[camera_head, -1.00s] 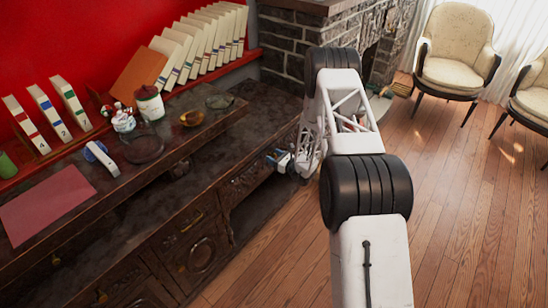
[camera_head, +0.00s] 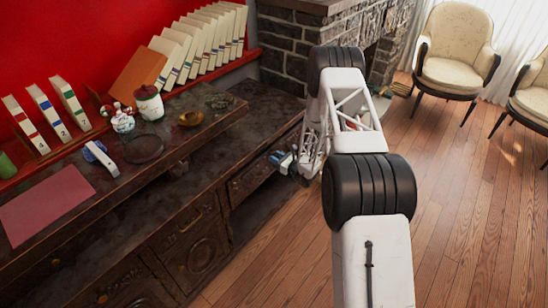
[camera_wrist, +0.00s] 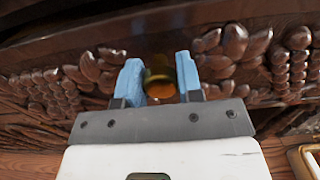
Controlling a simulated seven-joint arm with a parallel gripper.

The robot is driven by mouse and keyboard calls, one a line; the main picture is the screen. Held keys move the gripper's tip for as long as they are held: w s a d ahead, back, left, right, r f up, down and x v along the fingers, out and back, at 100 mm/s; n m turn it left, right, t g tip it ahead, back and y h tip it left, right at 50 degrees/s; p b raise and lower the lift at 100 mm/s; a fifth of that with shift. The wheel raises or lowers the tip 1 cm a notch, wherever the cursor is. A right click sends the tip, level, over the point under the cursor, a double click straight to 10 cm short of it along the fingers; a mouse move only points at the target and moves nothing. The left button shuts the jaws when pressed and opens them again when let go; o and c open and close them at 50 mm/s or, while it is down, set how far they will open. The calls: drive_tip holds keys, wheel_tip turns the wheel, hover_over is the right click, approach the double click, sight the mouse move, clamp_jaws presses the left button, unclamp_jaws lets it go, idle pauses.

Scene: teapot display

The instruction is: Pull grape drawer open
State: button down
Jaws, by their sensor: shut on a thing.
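The grape drawer (camera_wrist: 90,78) has a dark wooden front carved with leaves and grape clusters. It fills the middle of the wrist view, and its front (camera_head: 250,178) shows in the head view at the right end of the cabinet. A round brass knob (camera_wrist: 160,84) sits between the blue fingers of my gripper (camera_wrist: 160,78). My gripper is shut on this knob. In the head view my gripper (camera_head: 281,159) is small, at the drawer front, partly hidden by my arm. How far the drawer stands out is hard to tell.
The cabinet top (camera_head: 70,246) overhangs to the left, with a pink sheet (camera_head: 46,205), a jar (camera_head: 149,103) and small dishes.

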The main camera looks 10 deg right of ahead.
drive_tip(key=v, duration=2.5)
drive_tip(key=shift+s+d+r, duration=0.15)
drive_tip(key=c, duration=0.8)
unclamp_jaws()
drive_tip(key=shift+v, duration=3.9)
drive_tip(key=shift+r, duration=0.1)
